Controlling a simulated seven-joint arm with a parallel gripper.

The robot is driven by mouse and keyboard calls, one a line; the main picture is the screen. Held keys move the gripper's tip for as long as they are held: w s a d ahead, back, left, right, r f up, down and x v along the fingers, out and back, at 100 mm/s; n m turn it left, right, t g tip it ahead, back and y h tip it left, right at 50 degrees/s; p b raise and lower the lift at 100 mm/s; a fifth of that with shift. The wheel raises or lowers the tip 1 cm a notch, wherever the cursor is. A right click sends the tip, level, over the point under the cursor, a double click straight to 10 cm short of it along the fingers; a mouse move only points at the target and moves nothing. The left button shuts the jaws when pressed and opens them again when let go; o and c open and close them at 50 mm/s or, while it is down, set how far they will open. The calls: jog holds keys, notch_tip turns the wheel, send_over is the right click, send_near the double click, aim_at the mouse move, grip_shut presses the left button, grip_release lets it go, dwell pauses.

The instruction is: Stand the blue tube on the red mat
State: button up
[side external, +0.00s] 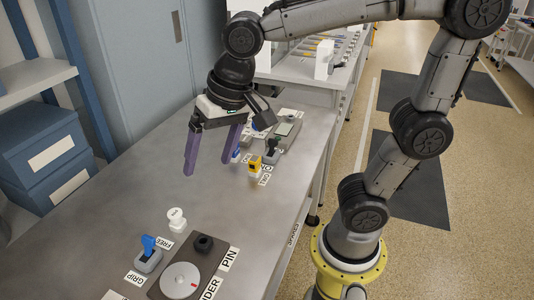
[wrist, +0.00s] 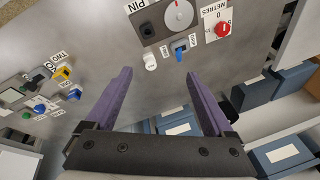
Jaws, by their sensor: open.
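My gripper (side external: 207,167) hangs above the grey bench with its two purple fingers apart and nothing between them. In the wrist view the spread fingers (wrist: 158,73) point over bare bench. I cannot make out a red mat or a plain blue tube in either view. Blue parts do show: a blue lever (side external: 148,243) on a grey block labelled GRIP, also in the wrist view (wrist: 180,52), and small blue pieces (wrist: 75,94) beside the yellow block (wrist: 63,73). The gripper is apart from all of them.
A white knob (side external: 177,219) stands near a dark panel with a dial (side external: 180,280). A red knob (wrist: 223,29) sits on a white plate labelled METRES. The yellow block (side external: 255,165) and a grey device (side external: 287,130) are farther back. Bench between these groups is clear. Blue boxes (side external: 45,150) stand left.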

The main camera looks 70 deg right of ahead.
jog(key=s+d+f+n+t, duration=0.1)
jog(key=s+d+n, duration=0.1)
jog(key=s+d, duration=0.2)
jog(key=s+d+f+n+t+h, duration=0.1)
jog(key=s+d+n, duration=0.2)
jog(key=s, duration=0.3)
jog(key=shift+s+d+f, duration=0.4)
jog(key=shift+d, duration=0.4)
